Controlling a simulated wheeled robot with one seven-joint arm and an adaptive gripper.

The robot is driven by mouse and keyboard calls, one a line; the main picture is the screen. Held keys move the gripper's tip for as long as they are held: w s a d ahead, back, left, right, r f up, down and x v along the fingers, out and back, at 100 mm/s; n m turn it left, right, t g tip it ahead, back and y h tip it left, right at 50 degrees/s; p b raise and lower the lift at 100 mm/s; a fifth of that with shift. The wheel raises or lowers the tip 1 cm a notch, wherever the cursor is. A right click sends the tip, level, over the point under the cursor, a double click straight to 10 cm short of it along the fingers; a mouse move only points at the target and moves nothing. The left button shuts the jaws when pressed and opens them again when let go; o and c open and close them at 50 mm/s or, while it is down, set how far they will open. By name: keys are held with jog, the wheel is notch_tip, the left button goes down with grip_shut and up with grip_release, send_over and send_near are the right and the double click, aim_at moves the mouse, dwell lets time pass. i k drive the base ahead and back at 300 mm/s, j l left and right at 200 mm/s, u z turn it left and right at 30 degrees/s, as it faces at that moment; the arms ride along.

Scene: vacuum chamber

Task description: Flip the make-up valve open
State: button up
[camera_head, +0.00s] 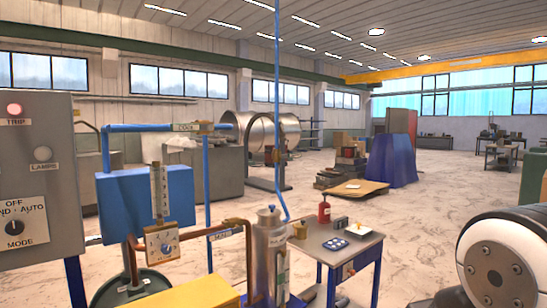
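No part is readably labelled as the make-up valve, so I cannot tell which fitting it is or how its handle stands. A blue tank (147,200) at the left has an upright sight gauge (159,190) and a small plate with a dial (162,244) below it. A copper pipe (237,222) runs right from there and carries a small blue tag (219,235), too small to read. A steel cylinder (268,250) stands beside the pipe's right end. My gripper is not in view; only a white and black link of my arm shows at the lower right.
A grey control cabinet (40,170) with a red TRIP lamp (14,110) and MODE knob (13,228) stands at the left. A small table (335,262) holds a red bottle (323,211) and a tray. A blue pipe (278,110) rises above the cylinder. Open floor (425,210) lies to the right.

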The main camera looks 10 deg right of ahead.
aim_at(292, 155)
jog(key=z, duration=0.2)
jog(key=i+l, duration=0.2)
jog(key=i, duration=0.3)
jog(key=i+l, duration=0.2)
jog(key=i, duration=0.3)
jog(key=i+l, duration=0.2)
jog(key=i, duration=0.3)
jog(key=i+l, duration=0.25)
jog(key=i, duration=0.25)
jog(key=i+l, duration=0.2)
jog(key=i, duration=0.3)
